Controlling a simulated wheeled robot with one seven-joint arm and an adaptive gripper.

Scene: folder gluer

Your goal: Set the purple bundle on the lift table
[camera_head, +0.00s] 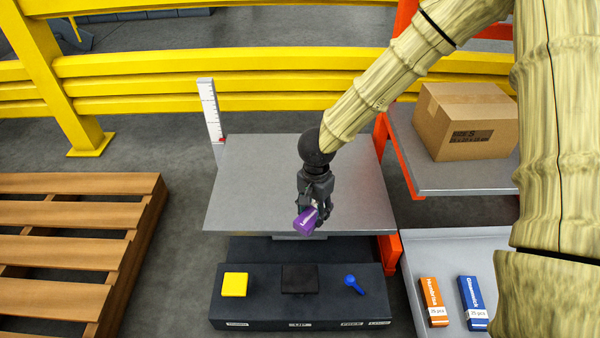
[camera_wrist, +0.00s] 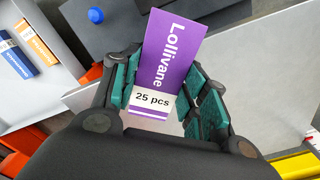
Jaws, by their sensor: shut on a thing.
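The purple bundle (camera_head: 306,221) is held in my gripper (camera_head: 318,205), over the front part of the grey lift table (camera_head: 255,180). In the wrist view the purple bundle (camera_wrist: 172,62) sits between the green finger pads of my gripper (camera_wrist: 165,95). Its face reads "Lollivane" with a white "25 pcs" band. My gripper is shut on it. The lift table top also shows in the wrist view (camera_wrist: 262,75) and looks bare. I cannot tell how high the bundle is above it.
A control box (camera_head: 260,311) with a yellow button, a black button and a blue lever stands in front of the table. At right, a tray (camera_head: 455,245) holds an orange bundle (camera_head: 433,301) and a blue bundle (camera_head: 472,302). A carton (camera_head: 465,120) stands on a shelf above. A height scale (camera_head: 210,112) stands behind.

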